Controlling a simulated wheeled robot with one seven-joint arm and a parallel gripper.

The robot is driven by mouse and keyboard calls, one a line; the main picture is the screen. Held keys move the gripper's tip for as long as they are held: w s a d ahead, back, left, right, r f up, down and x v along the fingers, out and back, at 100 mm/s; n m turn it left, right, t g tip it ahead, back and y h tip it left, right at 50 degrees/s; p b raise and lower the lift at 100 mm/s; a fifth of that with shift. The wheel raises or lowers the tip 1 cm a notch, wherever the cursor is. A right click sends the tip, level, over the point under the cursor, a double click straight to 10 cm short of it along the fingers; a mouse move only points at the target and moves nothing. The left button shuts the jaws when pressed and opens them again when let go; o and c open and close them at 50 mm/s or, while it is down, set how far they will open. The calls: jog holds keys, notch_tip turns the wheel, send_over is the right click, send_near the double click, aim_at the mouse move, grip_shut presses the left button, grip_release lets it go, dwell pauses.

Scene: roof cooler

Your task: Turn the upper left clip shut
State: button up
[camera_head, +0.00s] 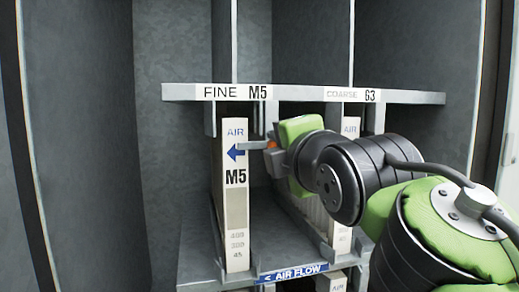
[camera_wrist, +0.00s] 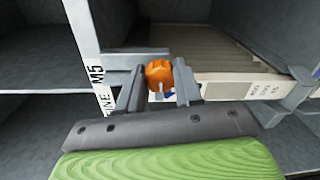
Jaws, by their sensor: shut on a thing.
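The upper left clip (camera_head: 254,146) is a thin grey bar under the shelf rail. In the head view it lies level, its left end reaching across the right edge of the M5 filter (camera_head: 235,195) front. Its orange knob (camera_wrist: 159,74) sits between the two fingers of my gripper (camera_wrist: 158,86), which are shut on it. In the head view my gripper (camera_head: 273,148) comes in from the right, and a little orange shows at its tip. The fingers hide most of the clip in the wrist view.
The rail (camera_head: 300,94) labelled FINE M5 and COARSE G3 runs just above my gripper. A second filter (camera_head: 341,225) stands to the right, partly behind my arm. A lower shelf edge carries an AIR FLOW label (camera_head: 293,273).

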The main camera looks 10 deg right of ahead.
jog(key=o, duration=1)
jog(key=shift+o, duration=0.2)
jog(key=s+b, duration=0.1)
jog(key=s, duration=1.4)
jog(key=shift+s+r, duration=0.3)
jog(key=shift+s, duration=0.05)
